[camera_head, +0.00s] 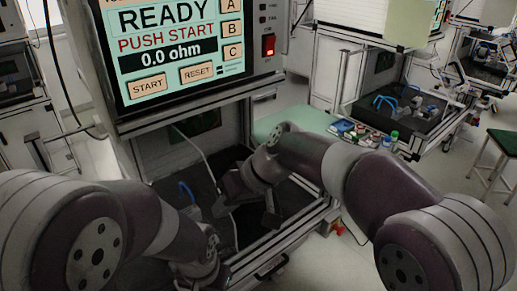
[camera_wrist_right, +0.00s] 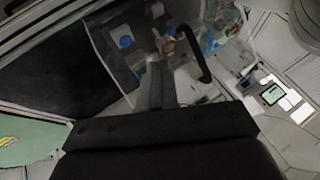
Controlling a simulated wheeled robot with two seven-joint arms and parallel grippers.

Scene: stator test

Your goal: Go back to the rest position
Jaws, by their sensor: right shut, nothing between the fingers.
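My right arm (camera_head: 400,195) comes in from the right and bends down toward the dark bay under the test screen. Its gripper (camera_head: 268,212) is above the dark surface in that bay. In the right wrist view the fingers (camera_wrist_right: 157,85) are together, with nothing seen between them. My left arm (camera_head: 120,220) comes in from the left, its forearm low in front of the bay. The left gripper itself does not show.
The test station's screen (camera_head: 167,40) reads READY, PUSH START and 0.0 ohm, beside a lit red switch (camera_head: 268,45). A blue looped part (camera_head: 187,192) is in the bay. A pale green surface (camera_head: 300,119) with small items lies behind my right arm. A green stool (camera_head: 503,140) stands far right.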

